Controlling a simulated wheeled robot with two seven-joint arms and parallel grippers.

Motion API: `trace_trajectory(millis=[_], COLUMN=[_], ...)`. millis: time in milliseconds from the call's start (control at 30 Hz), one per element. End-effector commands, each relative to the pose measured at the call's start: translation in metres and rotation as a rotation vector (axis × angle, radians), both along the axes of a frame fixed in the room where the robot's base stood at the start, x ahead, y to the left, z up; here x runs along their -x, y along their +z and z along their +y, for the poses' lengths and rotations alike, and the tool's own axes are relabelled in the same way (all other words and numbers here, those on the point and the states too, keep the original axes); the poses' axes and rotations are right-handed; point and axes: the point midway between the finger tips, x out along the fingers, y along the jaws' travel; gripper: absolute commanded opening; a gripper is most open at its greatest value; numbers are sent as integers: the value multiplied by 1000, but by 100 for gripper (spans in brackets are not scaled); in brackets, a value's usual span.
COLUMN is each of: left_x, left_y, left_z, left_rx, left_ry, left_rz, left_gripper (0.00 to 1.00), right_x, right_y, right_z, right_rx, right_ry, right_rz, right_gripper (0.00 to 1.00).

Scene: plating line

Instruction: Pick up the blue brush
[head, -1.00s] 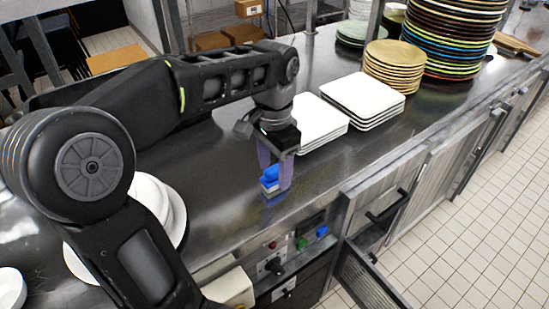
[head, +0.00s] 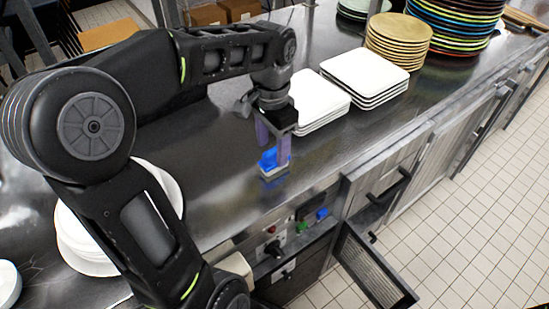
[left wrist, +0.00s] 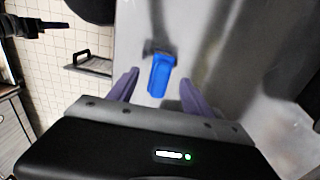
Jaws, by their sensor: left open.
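The blue brush (head: 270,160) has a blue top and a pale lower part. It sits on the steel counter (head: 222,190) near the front edge. My left gripper (head: 272,150) is open, with its purple fingers pointing down close to the brush in the head view. In the left wrist view the brush (left wrist: 160,75) lies between the lines of the two spread fingers (left wrist: 155,88), with a gap on each side. The fingers do not appear to touch it.
Stacks of white square plates (head: 365,73) stand behind and right of the brush. White round plates (head: 88,262) are at the left. Tan plates (head: 398,38) and coloured plates stand farther back. A door (head: 372,262) hangs open below the counter. Counter left of the brush is clear.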

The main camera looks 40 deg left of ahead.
Motion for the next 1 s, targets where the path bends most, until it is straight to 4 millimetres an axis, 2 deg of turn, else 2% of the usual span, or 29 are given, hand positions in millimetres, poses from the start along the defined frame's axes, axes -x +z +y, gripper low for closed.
trace_trajectory(millis=[267, 600, 1000], left_x=[0, 0, 0], left_y=[-6, -49, -52], left_z=[0, 1, 2], left_rx=[0, 0, 0], left_ry=[1, 1, 0], left_rz=[2, 2, 0], left_gripper=[58, 58, 58], right_x=[0, 0, 0], right_y=[2, 7, 6], right_z=[0, 0, 0], right_rx=[0, 0, 0], right_ry=[0, 0, 0], right_rz=[0, 0, 0], right_gripper=[36, 36, 36])
